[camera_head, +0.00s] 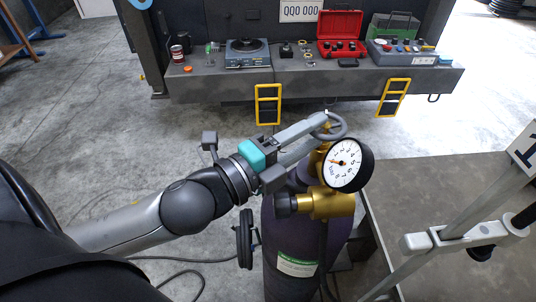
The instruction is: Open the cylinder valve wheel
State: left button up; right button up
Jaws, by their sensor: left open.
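The purple gas cylinder (285,240) stands upright at the lower middle. On its top are a brass valve and regulator (328,204) and a round white pressure gauge (345,163). The valve wheel (341,128) is a grey ring above and behind the gauge. My left gripper (318,132) reaches in from the left, with its two grey fingers open and their tips at the wheel's left side. The fingers overlap part of the wheel in the picture, so I cannot tell whether they touch it. My right gripper is not in view.
A dark bumper ledge (210,85) at the back carries a red toolbox (340,35), a scale-like device (247,52) and a control box (405,52). A grey platform (430,180) and a light metal frame (445,238) stand close on the right. Concrete floor (90,120) is open at left.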

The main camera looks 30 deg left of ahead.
pick_arm(q)
jog(key=shift+p+v, duration=0.95)
jog(key=shift+v, duration=0.95)
jog(key=p, duration=0.1)
send_near(311, 135)
jog(key=shift+w+d, duration=0.2)
jog(key=shift+w, duration=0.45)
